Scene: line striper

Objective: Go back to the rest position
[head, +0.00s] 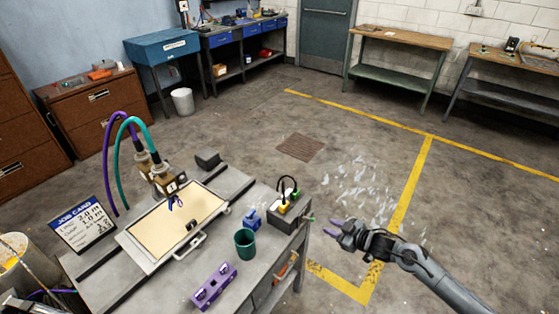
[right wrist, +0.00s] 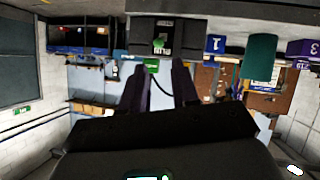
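My right gripper (head: 333,227) is off the right side of the workbench (head: 130,280), over the open floor, in the head view. Its purple-tipped fingers are apart with nothing between them. The right wrist view also shows the two fingers (right wrist: 160,82) apart and empty. At the bottom left corner of the head view, a grey and purple part, perhaps my left gripper (head: 38,294), shows only in part. I cannot tell its state.
The bench holds a cream panel (head: 180,222) with purple and teal hoses above it, a job card (head: 82,224), a teal cup (head: 245,243), a purple block (head: 214,287), a blue block (head: 252,219) and a dark box (head: 284,213). Floor right of the bench is clear.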

